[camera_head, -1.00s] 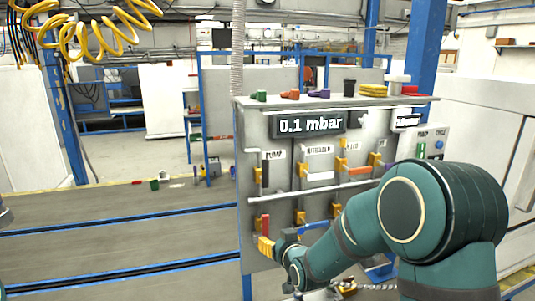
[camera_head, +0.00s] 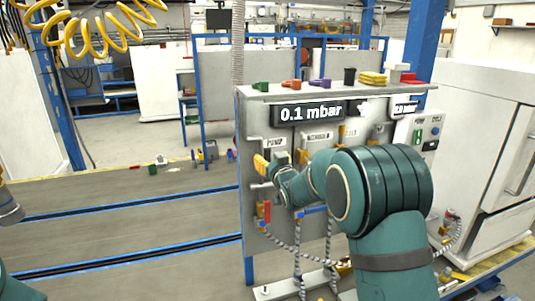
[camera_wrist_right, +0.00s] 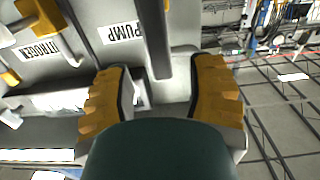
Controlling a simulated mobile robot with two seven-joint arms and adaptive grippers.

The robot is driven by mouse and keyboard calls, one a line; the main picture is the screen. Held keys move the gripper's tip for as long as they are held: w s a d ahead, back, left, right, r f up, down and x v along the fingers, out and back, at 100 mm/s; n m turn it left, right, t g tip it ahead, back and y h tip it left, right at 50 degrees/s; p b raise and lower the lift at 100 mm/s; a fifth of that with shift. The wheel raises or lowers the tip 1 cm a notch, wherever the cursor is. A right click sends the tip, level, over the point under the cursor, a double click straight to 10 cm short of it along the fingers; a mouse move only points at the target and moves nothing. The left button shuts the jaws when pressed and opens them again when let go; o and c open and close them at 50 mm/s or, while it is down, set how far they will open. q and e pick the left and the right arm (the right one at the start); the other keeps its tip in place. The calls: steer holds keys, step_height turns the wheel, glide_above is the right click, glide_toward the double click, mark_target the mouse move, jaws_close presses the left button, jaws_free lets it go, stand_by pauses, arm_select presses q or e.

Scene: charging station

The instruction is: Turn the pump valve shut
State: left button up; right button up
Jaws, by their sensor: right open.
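The grey valve panel (camera_head: 250,115) stands ahead, with the PUMP label (camera_head: 275,142) at its upper left. My right gripper (camera_head: 268,162) is just below that label, at the pump valve, with yellow fingers open. In the right wrist view, a dark grey bar, seemingly the pump valve handle (camera_wrist_right: 154,38), reaches down between the spread fingers of my right gripper (camera_wrist_right: 160,85). No contact between fingers and bar is visible. The PUMP label (camera_wrist_right: 123,32) appears upside down there. In the head view the gripper hides most of the valve.
The display (camera_head: 308,114) reads 0.1 mbar. A red handle (camera_head: 266,211) sits lower on the panel, below my right gripper. The NITROGEN label (camera_wrist_right: 40,47) and yellow valve parts lie beside the pump valve. Hoses (camera_head: 328,245) hang below. A white cabinet (camera_head: 485,120) stands at the right.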

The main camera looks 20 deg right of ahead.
mark_target(268, 156)
steer(key=shift+w, duration=1.75)
steer(key=shift+s, duration=0.1)
jaws_close()
